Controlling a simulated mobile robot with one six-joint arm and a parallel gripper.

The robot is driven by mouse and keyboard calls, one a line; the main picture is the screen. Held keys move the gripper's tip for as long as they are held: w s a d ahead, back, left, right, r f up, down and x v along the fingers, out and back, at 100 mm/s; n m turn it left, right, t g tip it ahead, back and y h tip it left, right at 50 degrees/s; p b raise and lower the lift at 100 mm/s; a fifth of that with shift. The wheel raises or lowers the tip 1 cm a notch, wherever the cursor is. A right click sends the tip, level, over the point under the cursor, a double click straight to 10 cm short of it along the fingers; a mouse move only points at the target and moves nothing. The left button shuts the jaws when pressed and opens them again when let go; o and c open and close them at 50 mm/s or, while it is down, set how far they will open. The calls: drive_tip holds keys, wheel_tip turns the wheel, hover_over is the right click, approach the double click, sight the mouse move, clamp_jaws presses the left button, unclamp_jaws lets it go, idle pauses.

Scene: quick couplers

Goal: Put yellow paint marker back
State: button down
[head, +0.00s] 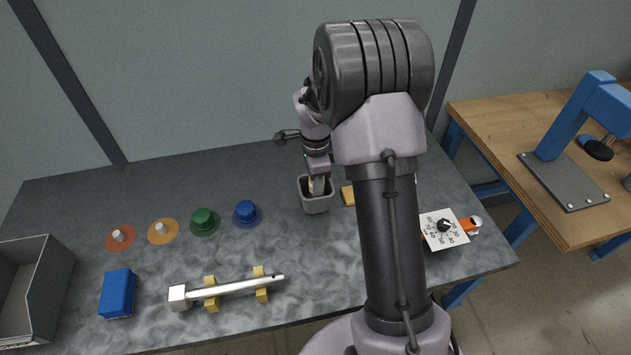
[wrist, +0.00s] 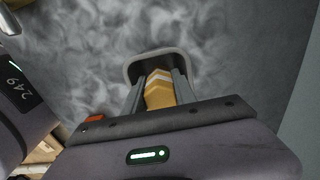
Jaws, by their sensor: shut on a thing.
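My gripper (head: 318,184) is at the grey square cup (head: 317,205) on the bench, with its fingers pointing down at the cup's mouth. In the wrist view the fingers are shut on the yellow paint marker (wrist: 159,92), which has a pale band near its far end. The cup's rim (wrist: 158,53) shows around the fingers and the marker's far end in that view. The marker's lower end seems to be within the cup's mouth, but how deep it is or whether it touches the bottom is hidden. In the head view the marker is mostly hidden by the gripper.
A yellow block (head: 348,195) lies just right of the cup. A white dial card (head: 444,230) is further right. Coloured discs with blue (head: 245,212) and green caps sit to the left. A silver rod (head: 235,287) rests on yellow supports in front. A blue box (head: 117,294) is front left.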

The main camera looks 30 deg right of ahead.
drive_tip(key=shift+f, duration=0.3)
drive_tip(key=c, duration=1)
unclamp_jaws()
drive_tip(key=shift+r, duration=0.1)
drive_tip(key=s+a+r+n+t+p, duration=0.1)
drive_tip(key=s+a+r+n+p, duration=0.2)
drive_tip(key=r, duration=0.9)
drive_tip(key=a+r+p, duration=0.2)
drive_tip(key=r+p, duration=0.2)
drive_tip(key=r, duration=0.8)
drive_tip(key=s+a+r+n+t, duration=0.3)
drive_tip(key=s+a+r+n, duration=0.45)
drive_tip(key=s, duration=0.35)
drive_tip(key=s+a+f+n+t+y+b, duration=0.1)
drive_tip(key=s+a+f+n+y+b, duration=0.1)
drive_tip(key=s+a+f+n, duration=0.3)
drive_tip(key=s+n+b, duration=0.1)
drive_tip(key=s, duration=0.3)
drive_tip(key=shift+s+a+f+t, duration=0.15)
drive_tip(key=shift+a+t, duration=0.15)
drive_tip(key=shift+t, duration=0.1)
